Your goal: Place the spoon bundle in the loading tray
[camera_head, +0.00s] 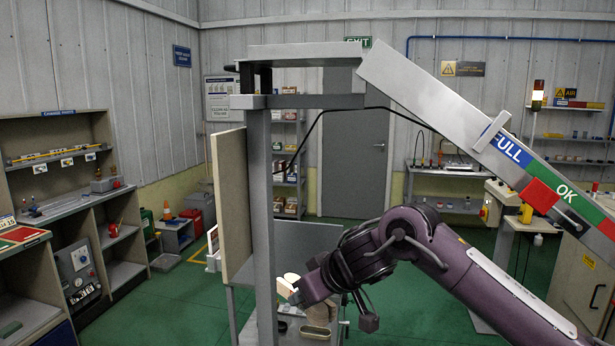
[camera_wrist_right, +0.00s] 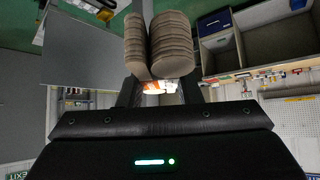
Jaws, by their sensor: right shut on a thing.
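In the right wrist view, my right gripper (camera_wrist_right: 158,84) is shut on the spoon bundle (camera_wrist_right: 156,45), a stack of brown rounded wooden pieces in two columns beyond the fingers. In the head view, a tan piece (camera_head: 318,314) shows beside the gripper, partly hidden; I cannot tell if it is the bundle. I cannot make out the loading tray for certain. My left gripper is not in view.
A grey upright post (camera_head: 264,200) and a tan panel (camera_head: 231,205) stand close to the right gripper. A sloped beam marked FULL and OK (camera_head: 470,130) crosses above my arm. Shelves (camera_head: 60,170) stand at the left. Green floor (camera_head: 170,300) is open between.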

